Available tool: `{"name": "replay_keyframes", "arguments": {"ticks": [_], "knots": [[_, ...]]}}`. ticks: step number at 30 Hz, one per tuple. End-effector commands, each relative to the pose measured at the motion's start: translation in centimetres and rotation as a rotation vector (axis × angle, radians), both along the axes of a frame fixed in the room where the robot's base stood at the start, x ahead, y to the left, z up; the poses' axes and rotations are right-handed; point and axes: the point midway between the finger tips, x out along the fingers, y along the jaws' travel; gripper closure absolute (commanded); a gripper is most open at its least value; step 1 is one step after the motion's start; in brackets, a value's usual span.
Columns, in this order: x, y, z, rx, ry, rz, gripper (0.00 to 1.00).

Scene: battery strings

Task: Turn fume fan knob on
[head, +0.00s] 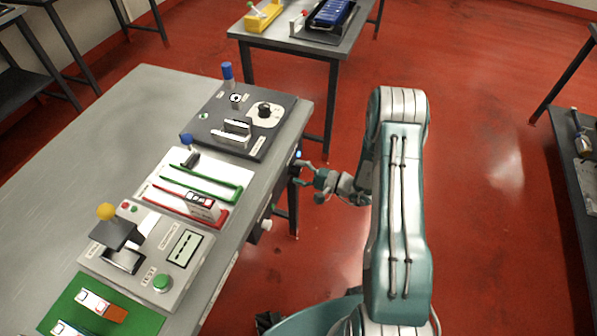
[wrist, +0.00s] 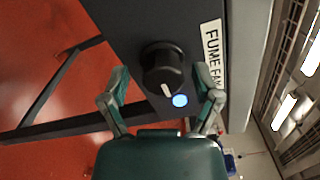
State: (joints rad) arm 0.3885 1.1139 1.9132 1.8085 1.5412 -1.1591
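The fume fan knob (wrist: 163,68) is a round black knob on a dark panel in the wrist view. Its white mark points down and slightly right in the picture, towards a lit blue lamp (wrist: 180,100). A white label (wrist: 213,52) reading FUME FAN is to the right. My gripper (wrist: 162,80) is open and empty, with one finger on each side of the knob and a visible gap to it. In the head view my gripper (head: 304,174) is at the right side of the grey table. The blue lamp (head: 298,155) shows there; the knob is mostly hidden.
The grey table (head: 150,95) carries a dark panel (head: 240,122) with a dial, a green and red rack, a test unit (head: 162,284) and a green mat. Another table with a blue tray stands behind. The red floor right of my arm is clear.

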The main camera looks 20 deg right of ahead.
Motion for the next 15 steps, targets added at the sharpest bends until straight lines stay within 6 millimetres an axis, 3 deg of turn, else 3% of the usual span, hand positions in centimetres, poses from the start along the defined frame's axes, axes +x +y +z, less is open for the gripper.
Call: {"name": "replay_keyframes", "arguments": {"ticks": [7,15], "knots": [[-0.3,-0.6,0.1,0.001,-0.002,-0.002,0.19],[-3.3,-4.8,0.0,0.001,-0.001,-0.007,0.19]]}}
